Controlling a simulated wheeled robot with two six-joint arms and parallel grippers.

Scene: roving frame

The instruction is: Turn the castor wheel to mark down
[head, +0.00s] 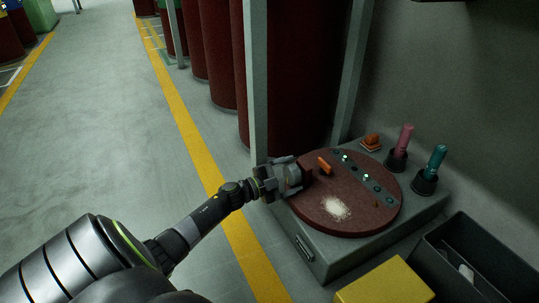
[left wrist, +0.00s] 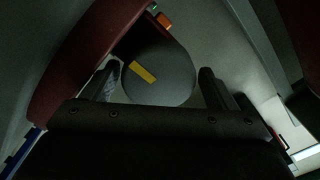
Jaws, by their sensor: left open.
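In the left wrist view the castor wheel (left wrist: 165,88) is a dark grey disc with a yellow mark (left wrist: 142,72) on its face, left of centre. It sits against the rim of a dark red round body (left wrist: 60,85). My left gripper (head: 293,174) is open, with one finger on each side of the wheel. I cannot tell whether the fingers touch it. In the head view the gripper is at the left edge of the dark red round top (head: 350,215) and mostly hides the wheel. My right gripper is not in view.
The round top carries white powder (head: 337,208), an orange lever (head: 324,164) and a strip of small fittings. It rests on a grey bench (head: 325,255). Pink (head: 404,138) and teal (head: 436,160) handles stand behind. A yellow box (head: 385,285) and dark bin (head: 480,260) are front right.

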